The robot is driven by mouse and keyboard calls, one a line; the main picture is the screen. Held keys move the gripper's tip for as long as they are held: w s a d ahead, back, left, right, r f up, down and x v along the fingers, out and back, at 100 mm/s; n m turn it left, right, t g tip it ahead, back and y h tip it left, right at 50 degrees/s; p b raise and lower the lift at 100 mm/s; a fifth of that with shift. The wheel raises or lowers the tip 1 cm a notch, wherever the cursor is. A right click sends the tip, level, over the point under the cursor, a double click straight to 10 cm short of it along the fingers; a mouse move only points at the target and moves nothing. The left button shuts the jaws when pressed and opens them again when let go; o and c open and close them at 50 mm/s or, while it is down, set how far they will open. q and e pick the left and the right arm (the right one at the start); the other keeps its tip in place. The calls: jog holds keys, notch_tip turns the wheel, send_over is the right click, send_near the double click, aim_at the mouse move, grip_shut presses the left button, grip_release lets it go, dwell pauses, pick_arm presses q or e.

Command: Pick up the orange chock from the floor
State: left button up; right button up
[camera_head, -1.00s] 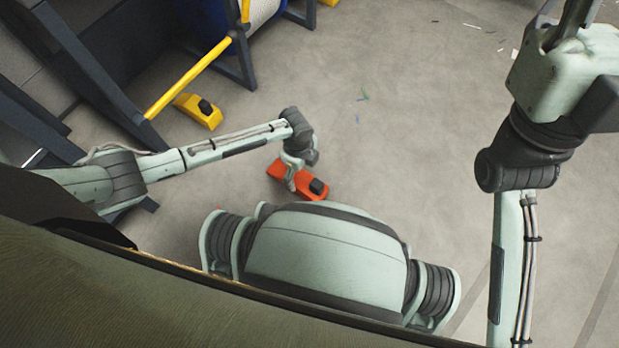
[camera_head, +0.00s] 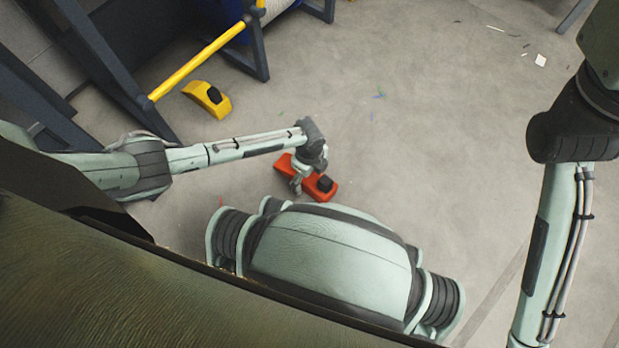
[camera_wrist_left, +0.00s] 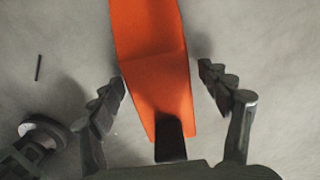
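The orange chock (camera_head: 285,166) lies on the floor just beyond my base, with a black block at its right end. My left gripper (camera_head: 300,183) is over its middle and hides part of it in the head view. In the left wrist view, the chock (camera_wrist_left: 152,65) runs lengthwise between the two fingers of my left gripper (camera_wrist_left: 163,78), its black block close to the palm. The fingers are spread, with a narrow gap on the left side and a wider one on the right. My right arm shows at the right, but its gripper is out of frame.
A yellow chock (camera_head: 208,98) lies on the floor near a dark steel frame (camera_head: 104,65) with a yellow bar (camera_head: 200,62). A blue drum (camera_head: 262,18) stands at the top. The floor right of the orange chock is largely clear, with small scraps.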

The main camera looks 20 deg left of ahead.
pick_arm(q)
jog(key=c, duration=1.5)
jog(key=shift+r, duration=0.15)
jog(key=shift+c, duration=0.2)
